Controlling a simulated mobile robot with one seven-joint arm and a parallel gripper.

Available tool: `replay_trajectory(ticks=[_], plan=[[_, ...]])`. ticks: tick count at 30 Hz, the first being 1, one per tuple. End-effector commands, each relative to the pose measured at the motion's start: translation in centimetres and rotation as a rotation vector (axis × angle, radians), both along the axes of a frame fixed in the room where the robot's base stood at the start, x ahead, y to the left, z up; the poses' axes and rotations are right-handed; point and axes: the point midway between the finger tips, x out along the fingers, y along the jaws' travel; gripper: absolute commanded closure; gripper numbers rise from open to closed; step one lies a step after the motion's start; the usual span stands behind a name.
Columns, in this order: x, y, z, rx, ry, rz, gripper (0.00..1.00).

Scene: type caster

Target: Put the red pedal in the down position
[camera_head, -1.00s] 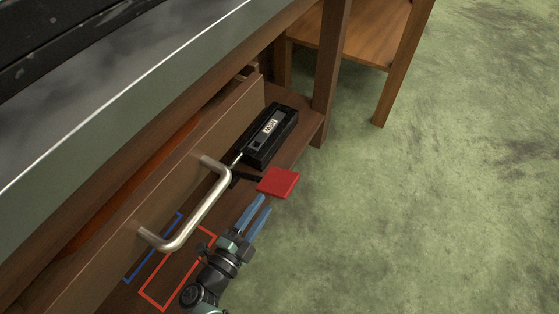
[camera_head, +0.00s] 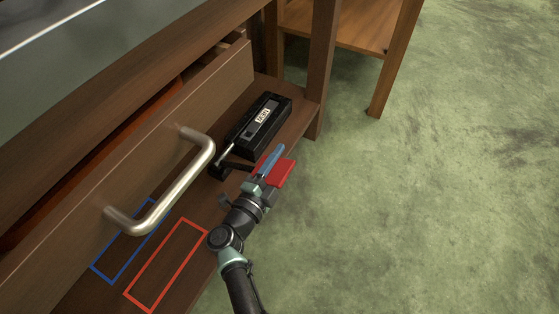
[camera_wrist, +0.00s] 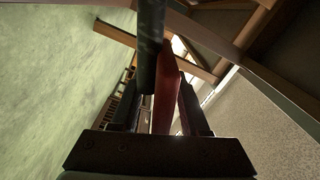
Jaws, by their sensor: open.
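The red pedal (camera_head: 287,174) is a flat red plate at the shelf's outer edge, in front of a black box (camera_head: 272,108) with a white label. A thin metal rod and a dark arm (camera_head: 236,165) extend from the box toward the pedal. My gripper (camera_head: 273,158) is at the pedal, its blue fingers overlapping the pedal's left part in the head view. In the wrist view the red pedal (camera_wrist: 166,90) appears edge-on between the open fingers. Whether they touch it, and the pedal's exact tilt, I cannot tell.
A drawer front with a metal handle (camera_head: 180,185) stands left of my arm. A blue outline (camera_head: 123,243) and a red outline (camera_head: 165,262) mark the shelf (camera_head: 90,290) below it. A table leg (camera_head: 322,65) stands behind the box. Green floor on the right is clear.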

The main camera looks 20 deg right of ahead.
Motion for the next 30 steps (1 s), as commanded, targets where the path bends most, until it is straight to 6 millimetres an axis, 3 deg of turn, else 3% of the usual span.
replay_trajectory(ticks=[2, 9, 30], plan=[[-0.01, 0.02, 0.01, 0.0, 0.0, 0.0, 0.57], [-0.03, 0.04, -0.01, 0.0, 0.0, 0.0, 1.0], [-0.06, 0.08, -0.07, 0.001, 0.001, 0.0, 1.0]])
